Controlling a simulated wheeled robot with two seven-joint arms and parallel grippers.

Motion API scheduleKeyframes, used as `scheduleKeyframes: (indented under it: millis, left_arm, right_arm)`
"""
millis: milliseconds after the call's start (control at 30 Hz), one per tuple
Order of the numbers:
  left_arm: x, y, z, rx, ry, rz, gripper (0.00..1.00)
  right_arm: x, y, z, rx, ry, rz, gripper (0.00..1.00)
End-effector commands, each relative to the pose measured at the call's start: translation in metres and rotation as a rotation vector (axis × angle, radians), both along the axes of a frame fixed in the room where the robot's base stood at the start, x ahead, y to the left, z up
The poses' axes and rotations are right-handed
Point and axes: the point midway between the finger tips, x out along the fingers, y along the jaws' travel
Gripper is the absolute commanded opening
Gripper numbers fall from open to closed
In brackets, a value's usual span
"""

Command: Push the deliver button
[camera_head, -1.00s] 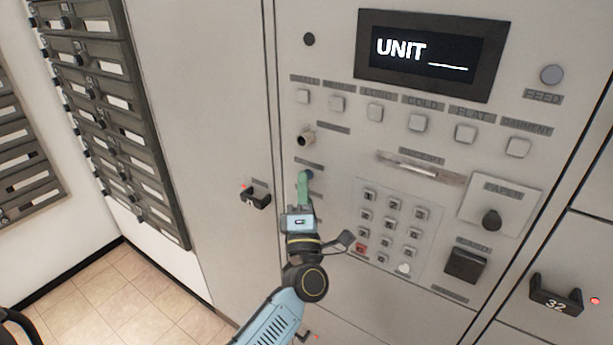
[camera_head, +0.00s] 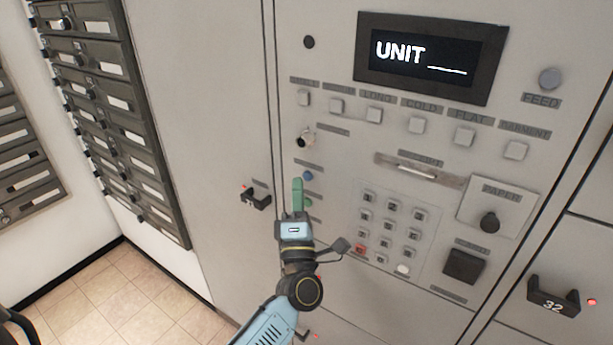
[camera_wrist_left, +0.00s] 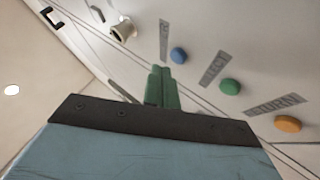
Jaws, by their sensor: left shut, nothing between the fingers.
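A column of round buttons is on the pale panel of the machine. In the left wrist view I see a blue button (camera_wrist_left: 178,55), a green button (camera_wrist_left: 230,87) and an orange button (camera_wrist_left: 288,124), each with a grey label. The blue button also shows in the head view (camera_head: 307,176). My left gripper (camera_head: 297,184) is shut and empty, its green fingers pointing up just left of the blue button. In the wrist view its fingertips (camera_wrist_left: 162,72) appear apart from the buttons.
A screen (camera_head: 431,57) reads "UNIT" with a blank line. Below are a row of square buttons (camera_head: 374,115), a keypad (camera_head: 391,228) and a round knob (camera_head: 305,139). A dark handle (camera_head: 255,198) sticks out left of the gripper. Mailboxes (camera_head: 110,110) line the left wall.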

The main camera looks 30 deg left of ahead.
Motion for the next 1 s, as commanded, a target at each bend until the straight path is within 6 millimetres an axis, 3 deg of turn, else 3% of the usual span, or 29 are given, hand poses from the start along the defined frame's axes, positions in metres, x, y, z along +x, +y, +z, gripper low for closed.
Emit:
scheduleKeyframes:
  millis: [500,1000]
  left_arm:
    - [-0.046,0.003,0.001,0.001,0.0,-0.001,0.0]
    - [-0.047,0.004,0.0,0.0,0.0,0.0,0.0]
  right_arm:
    - [0.0,0.0,0.017,0.0,0.0,0.0,0.57]
    - [0.0,0.0,0.016,0.0,0.0,0.0,0.57]
